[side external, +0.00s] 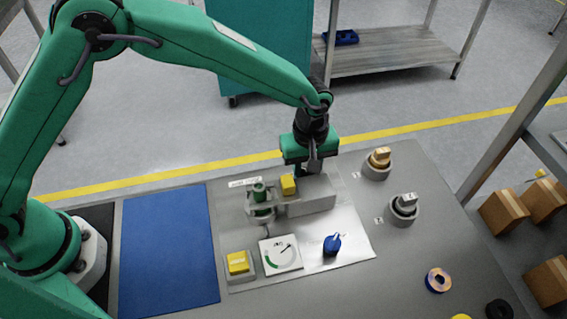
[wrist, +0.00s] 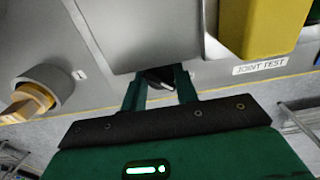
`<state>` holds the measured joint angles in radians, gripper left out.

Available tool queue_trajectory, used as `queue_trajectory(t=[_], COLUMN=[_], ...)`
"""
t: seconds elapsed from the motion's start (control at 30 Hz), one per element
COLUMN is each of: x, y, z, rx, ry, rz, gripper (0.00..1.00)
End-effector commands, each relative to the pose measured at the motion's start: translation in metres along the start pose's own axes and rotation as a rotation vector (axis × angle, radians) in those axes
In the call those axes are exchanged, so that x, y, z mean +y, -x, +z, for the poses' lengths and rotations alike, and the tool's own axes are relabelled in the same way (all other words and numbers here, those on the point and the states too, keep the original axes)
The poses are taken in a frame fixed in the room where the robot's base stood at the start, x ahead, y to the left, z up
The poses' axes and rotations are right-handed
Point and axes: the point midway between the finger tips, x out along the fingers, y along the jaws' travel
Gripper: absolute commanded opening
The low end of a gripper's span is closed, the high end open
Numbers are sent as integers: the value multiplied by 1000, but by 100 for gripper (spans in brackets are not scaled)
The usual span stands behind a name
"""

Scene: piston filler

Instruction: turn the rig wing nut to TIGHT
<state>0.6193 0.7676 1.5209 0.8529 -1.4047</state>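My gripper (side external: 300,170) points down at the far side of the grey block (side external: 312,192) on the rig plate. In the wrist view my gripper (wrist: 160,88) has its two green fingers apart, at the edge of the grey block (wrist: 140,35). A small dark piece with a light strip (wrist: 162,80) shows between the fingertips. It may be the wing nut, but most of it is hidden by the block and fingers. I cannot tell whether the fingers press on it. No TIGHT mark is readable.
A yellow block (side external: 288,185) and a green-topped fitting (side external: 259,192) stand left of the grey block. A gauge (side external: 281,254), blue knob (side external: 332,244) and yellow button (side external: 238,262) are in front. The blue mat (side external: 170,245) is clear.

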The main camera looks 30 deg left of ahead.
Motion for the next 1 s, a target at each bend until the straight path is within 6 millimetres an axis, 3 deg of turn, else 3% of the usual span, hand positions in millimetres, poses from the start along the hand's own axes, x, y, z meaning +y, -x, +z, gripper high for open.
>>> queue_trajectory(t=[0.47,1.0], x=[0,0], y=[0,1], z=[0,0], rx=[0,0], ry=[-63,-404], rz=[0,0], gripper=[7,7])
